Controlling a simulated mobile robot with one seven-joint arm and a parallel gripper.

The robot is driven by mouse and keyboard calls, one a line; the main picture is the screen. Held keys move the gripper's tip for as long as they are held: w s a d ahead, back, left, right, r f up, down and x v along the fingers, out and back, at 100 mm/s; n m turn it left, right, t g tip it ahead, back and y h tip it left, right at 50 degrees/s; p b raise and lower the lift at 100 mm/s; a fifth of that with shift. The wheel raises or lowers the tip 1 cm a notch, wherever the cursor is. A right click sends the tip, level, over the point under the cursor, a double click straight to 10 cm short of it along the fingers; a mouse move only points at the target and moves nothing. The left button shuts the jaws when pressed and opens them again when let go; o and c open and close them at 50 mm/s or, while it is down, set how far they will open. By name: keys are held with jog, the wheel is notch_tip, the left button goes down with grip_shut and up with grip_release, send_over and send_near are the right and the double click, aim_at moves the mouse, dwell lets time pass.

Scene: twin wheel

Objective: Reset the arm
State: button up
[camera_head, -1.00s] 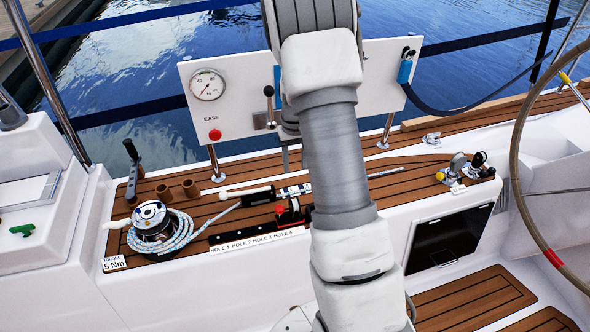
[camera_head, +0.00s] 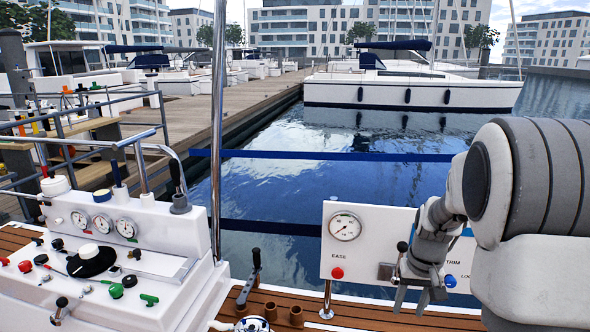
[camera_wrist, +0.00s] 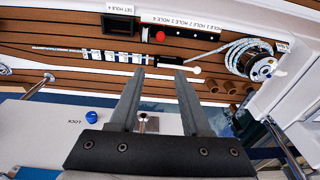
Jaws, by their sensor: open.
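My arm comes in from the right of the head view, bent, with my gripper (camera_head: 412,298) pointing down in front of the white gauge panel (camera_head: 385,235). In the wrist view my gripper (camera_wrist: 159,78) shows two grey fingers spread apart with nothing between them. A metal lever on the panel (camera_wrist: 148,122) shows beyond the gap between the fingers. I cannot tell how far the gripper stands from the panel.
The panel carries a dial (camera_head: 345,226), a red button (camera_head: 337,272) and a blue knob (camera_head: 449,281). A white console (camera_head: 165,225) with gauges and levers stands at left. The wrist view shows a rope winch (camera_wrist: 262,66) and a row of holes on the wooden deck.

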jog(key=s+a+r+t+p, duration=0.1)
jog(key=s+a+r+p, duration=0.2)
jog(key=r, duration=0.5)
jog(key=s+a+r+t+p, duration=0.1)
jog(key=s+a+r, duration=0.35)
jog(key=r, duration=0.35)
jog(key=s+a+r+n+t+p, duration=0.1)
jog(key=s+a+r+p, duration=0.1)
jog(key=s+r, duration=0.2)
jog(key=s+a+r+n+t+p, duration=0.1)
jog(key=s+r, duration=0.4)
jog(key=s, duration=0.5)
jog(key=shift+s+a+p, duration=0.2)
jog(key=shift+a+p, duration=0.35)
jog(key=shift+p, duration=0.35)
jog(key=shift+d, duration=0.1)
